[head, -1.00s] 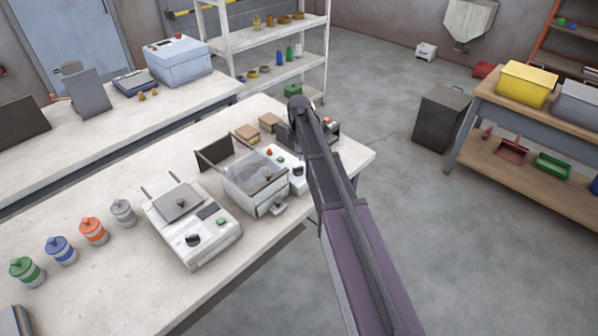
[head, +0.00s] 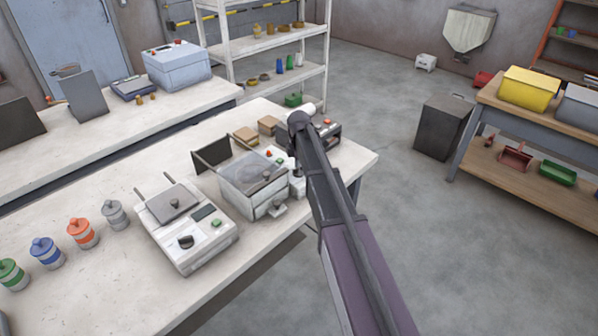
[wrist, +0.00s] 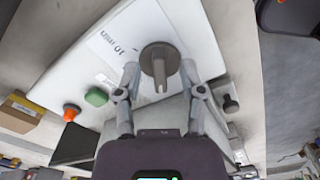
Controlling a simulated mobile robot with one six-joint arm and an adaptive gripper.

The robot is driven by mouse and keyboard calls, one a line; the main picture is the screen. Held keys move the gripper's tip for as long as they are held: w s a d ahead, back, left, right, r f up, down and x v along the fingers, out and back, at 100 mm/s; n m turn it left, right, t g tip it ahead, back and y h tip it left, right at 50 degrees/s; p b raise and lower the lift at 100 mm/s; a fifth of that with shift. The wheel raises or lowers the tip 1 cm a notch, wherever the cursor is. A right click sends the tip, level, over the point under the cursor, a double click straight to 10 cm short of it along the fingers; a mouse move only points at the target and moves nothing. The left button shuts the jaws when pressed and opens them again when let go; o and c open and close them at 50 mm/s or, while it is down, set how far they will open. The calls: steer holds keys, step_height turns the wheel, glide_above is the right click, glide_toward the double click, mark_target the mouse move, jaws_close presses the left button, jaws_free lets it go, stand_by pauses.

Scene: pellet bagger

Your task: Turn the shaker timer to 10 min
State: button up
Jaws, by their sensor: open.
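The timer knob (wrist: 158,58), round and grey-brown with a raised bar, sits on a white panel (wrist: 75,75) in the wrist view. Its bar points down the picture, towards my gripper. A "10 min" label (wrist: 112,42) is printed up and left of the knob. My gripper (wrist: 160,72) is open, with one fingertip on each side of the knob; I cannot tell whether they touch it. In the head view the shaker (head: 254,186), a white box with a clear-topped tray, stands on the bench. My arm hides the knob there.
A green button (wrist: 97,96) and an orange button (wrist: 71,110) lie left of the knob in the wrist view. A white scale-like device (head: 187,228) stands left of the shaker. Several lidded jars (head: 83,232) stand further left. The bench's right edge is close to my arm.

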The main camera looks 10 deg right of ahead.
steer(key=shift+f, duration=0.15)
jaws_close()
steer(key=shift+m, duration=0.3)
stand_by(0.3)
steer(key=m, duration=0.5)
steer(key=shift+s, duration=0.1)
steer(key=m, duration=0.5)
steer(key=shift+s+m, duration=0.1)
steer(key=shift+m, duration=0.3)
steer(key=m, duration=0.6)
steer(key=shift+a, duration=0.1)
steer(key=m, duration=0.6)
steer(key=shift+s+m, duration=0.1)
steer(key=shift+m, duration=0.2)
